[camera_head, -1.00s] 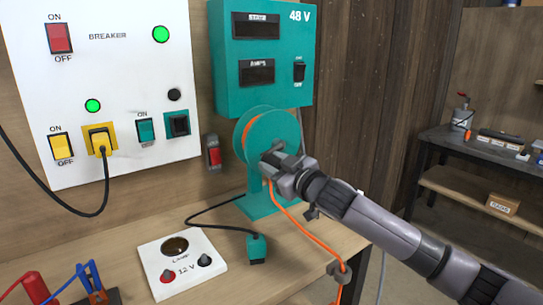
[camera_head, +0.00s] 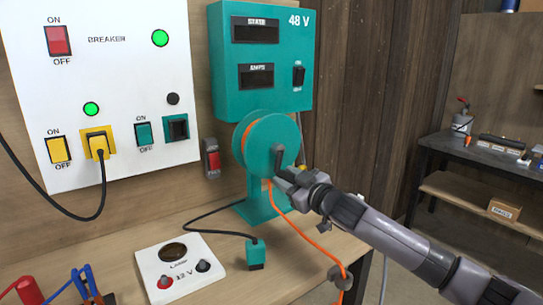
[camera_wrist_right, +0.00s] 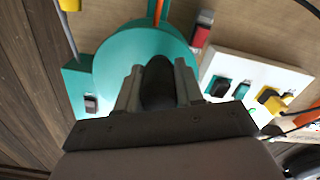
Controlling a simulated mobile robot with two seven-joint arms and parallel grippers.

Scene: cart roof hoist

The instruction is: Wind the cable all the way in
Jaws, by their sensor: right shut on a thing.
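The teal cable reel (camera_head: 262,135) stands on the bench and also shows in the right wrist view (camera_wrist_right: 145,55). Orange cable (camera_head: 300,234) leaves the reel low down and slopes over the bench's front edge, through a grey round piece (camera_head: 340,277). A grey crank arm (camera_head: 279,158) sits on the reel's face. My right gripper (camera_head: 287,178) is shut on the crank's dark handle (camera_wrist_right: 158,85), at the lower right of the reel's face. The fingers hide part of the handle. My left gripper is not in view.
A teal 48 V box (camera_head: 262,60) hangs behind and above the reel. A white breaker panel (camera_head: 100,95) is on the wall at left. A teal plug (camera_head: 255,254) and a white 12 V lamp box (camera_head: 180,268) lie on the bench (camera_head: 225,285).

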